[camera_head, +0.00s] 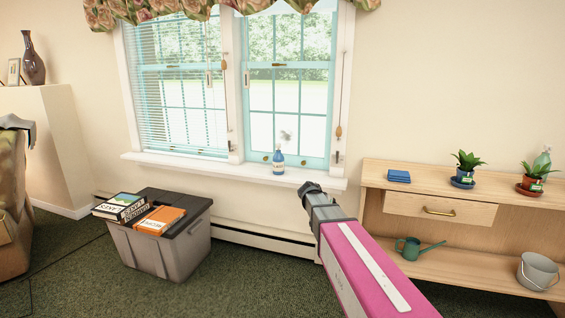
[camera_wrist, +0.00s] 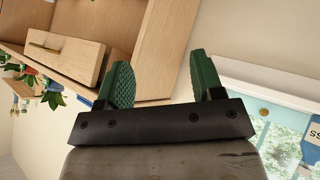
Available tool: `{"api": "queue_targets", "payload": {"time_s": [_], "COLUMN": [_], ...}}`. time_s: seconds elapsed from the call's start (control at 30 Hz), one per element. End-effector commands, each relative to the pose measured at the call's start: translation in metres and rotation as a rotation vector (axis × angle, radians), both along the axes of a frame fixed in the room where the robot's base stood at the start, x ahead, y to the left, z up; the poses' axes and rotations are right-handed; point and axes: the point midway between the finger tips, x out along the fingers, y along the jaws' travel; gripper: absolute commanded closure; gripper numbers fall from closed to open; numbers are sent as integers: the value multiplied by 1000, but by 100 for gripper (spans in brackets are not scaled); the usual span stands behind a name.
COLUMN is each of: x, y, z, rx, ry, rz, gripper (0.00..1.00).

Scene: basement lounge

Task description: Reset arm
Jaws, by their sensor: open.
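My gripper (camera_wrist: 160,78) shows in the wrist view with its two green fingers apart and nothing between them. A pale wooden surface lies beyond the fingers. In the head view my pink and grey arm reaches up from the bottom right. Its dark end (camera_head: 313,192) is in front of the wall below the right end of the windowsill (camera_head: 200,167). The fingers cannot be made out there. A blue bottle (camera_head: 278,160) stands upright on the sill, apart from the arm. Part of a blue bottle (camera_wrist: 311,150) also shows at the wrist view's right edge.
A wooden bench (camera_head: 520,210) stands right of my arm, holding potted plants (camera_head: 465,168), a blue item (camera_head: 399,176), a green watering can (camera_head: 410,249) and a bucket (camera_head: 537,272). A grey bin (camera_head: 182,257) with books (camera_head: 160,220) stands left. Carpet between bin and arm is clear.

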Motion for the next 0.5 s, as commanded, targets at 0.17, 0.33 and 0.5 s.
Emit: {"api": "queue_targets", "payload": {"time_s": [0.17, 0.33, 0.5], "x": [-112, -204, -260], "y": [-8, 1, 14], "z": [-62, -100, -116], "rx": [184, 387, 537], "ry": [252, 430, 509], "rz": [114, 258, 378], "gripper": [39, 39, 39]}}
